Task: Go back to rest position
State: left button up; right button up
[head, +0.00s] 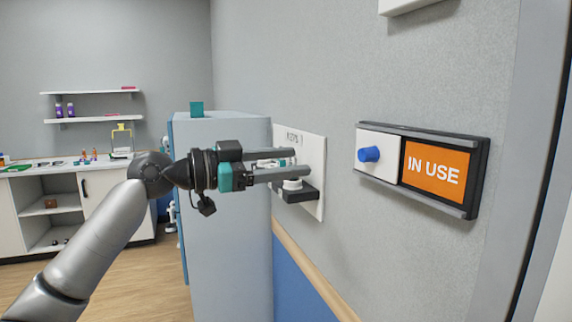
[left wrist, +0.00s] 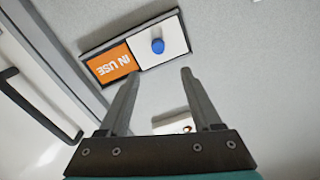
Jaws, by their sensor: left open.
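My left gripper (head: 288,165) is raised in front of the wall, at the middle of the head view. Its two fingers are apart and nothing shows between them. In the left wrist view the open fingers (left wrist: 157,85) point toward the wall. An IN USE sign (head: 436,174) with a white sliding panel and a blue knob (head: 369,154) is on the wall to the right of the gripper. The sign also shows in the left wrist view (left wrist: 112,64), beyond the fingertips. My right gripper is in neither view.
A white wall plate (head: 314,170) with a dark holder (head: 297,193) is close behind the left gripper, partly hidden by it. A tall grey cabinet (head: 230,240) stands behind the arm. A counter (head: 60,168) and shelves (head: 90,92) are at the far left, with open floor before them.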

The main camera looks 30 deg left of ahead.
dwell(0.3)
